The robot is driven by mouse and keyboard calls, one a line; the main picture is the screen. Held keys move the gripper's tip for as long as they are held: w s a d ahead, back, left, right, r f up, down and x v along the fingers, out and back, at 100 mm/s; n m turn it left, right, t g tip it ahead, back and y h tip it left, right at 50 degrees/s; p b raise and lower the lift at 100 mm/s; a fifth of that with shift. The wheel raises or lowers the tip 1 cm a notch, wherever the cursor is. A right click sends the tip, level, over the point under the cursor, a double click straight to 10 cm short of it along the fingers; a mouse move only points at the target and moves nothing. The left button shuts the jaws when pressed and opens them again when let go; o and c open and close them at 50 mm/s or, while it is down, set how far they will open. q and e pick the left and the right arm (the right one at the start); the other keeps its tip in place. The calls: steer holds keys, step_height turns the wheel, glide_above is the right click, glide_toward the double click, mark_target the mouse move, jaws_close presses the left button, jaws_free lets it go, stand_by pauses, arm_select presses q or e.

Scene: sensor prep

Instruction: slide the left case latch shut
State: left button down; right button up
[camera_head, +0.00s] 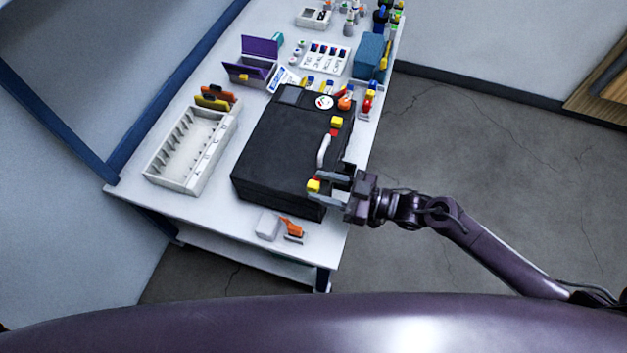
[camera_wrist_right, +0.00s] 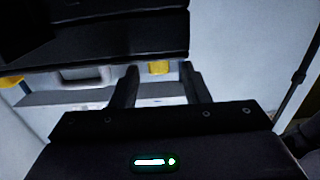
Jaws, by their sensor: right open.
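The black case (camera_head: 285,150) lies closed on the white table. A pale handle (camera_head: 323,150) sits on its right-hand side, with a yellow latch at each end. The near yellow latch (camera_head: 313,186), the left one as seen facing the handle side, has my right gripper (camera_head: 321,186) around it. The gripper is open, one finger on each side. In the right wrist view this latch (camera_wrist_right: 158,67) shows between the fingertips (camera_wrist_right: 160,76); contact cannot be told. The far latch (camera_head: 336,122) has a red piece beside it. My left gripper is not in view.
A white slotted tray (camera_head: 190,150) stands left of the case. A small clear box with an orange piece (camera_head: 290,226) lies near the front edge. A purple box (camera_head: 250,68), a blue box (camera_head: 370,55) and small parts fill the back. Free floor lies right of the table.

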mark_target(313, 186)
steer(key=shift+w+a, duration=0.3)
steer(key=shift+a, duration=0.35)
steer(key=shift+w+a, duration=0.2)
steer(key=shift+a, duration=0.4)
steer(key=c, duration=0.6)
steer(key=shift+c, duration=1.3)
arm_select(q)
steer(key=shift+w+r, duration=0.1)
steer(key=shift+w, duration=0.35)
arm_select(e)
jaws_close()
